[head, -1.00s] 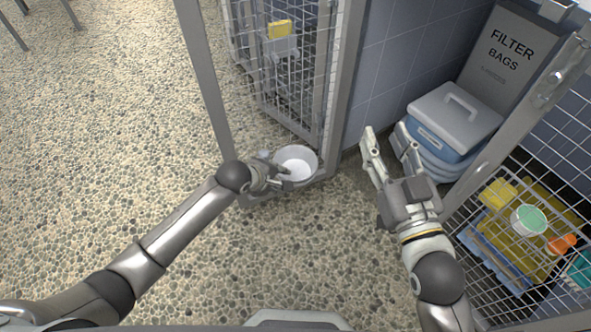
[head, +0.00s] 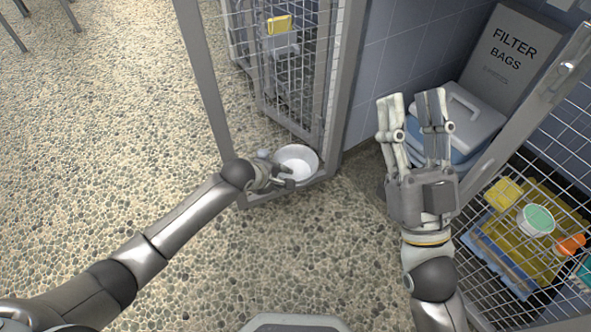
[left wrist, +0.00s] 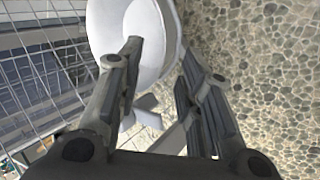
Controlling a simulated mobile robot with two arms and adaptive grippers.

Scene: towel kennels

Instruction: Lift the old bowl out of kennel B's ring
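A white round bowl (head: 297,158) sits low at the foot of an open kennel frame in the head view. In the left wrist view the bowl (left wrist: 108,40) fills the top middle. My left gripper (head: 284,177) is at the bowl's near rim. Its fingers are apart in the left wrist view (left wrist: 160,62), with one finger over the bowl's inside and the other outside the rim. I cannot tell whether they touch it. The ring is mostly hidden; grey parts show below the bowl between the fingers. My right gripper (head: 411,98) is open and empty, in front of the blue box.
The pebbled floor at left is open.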

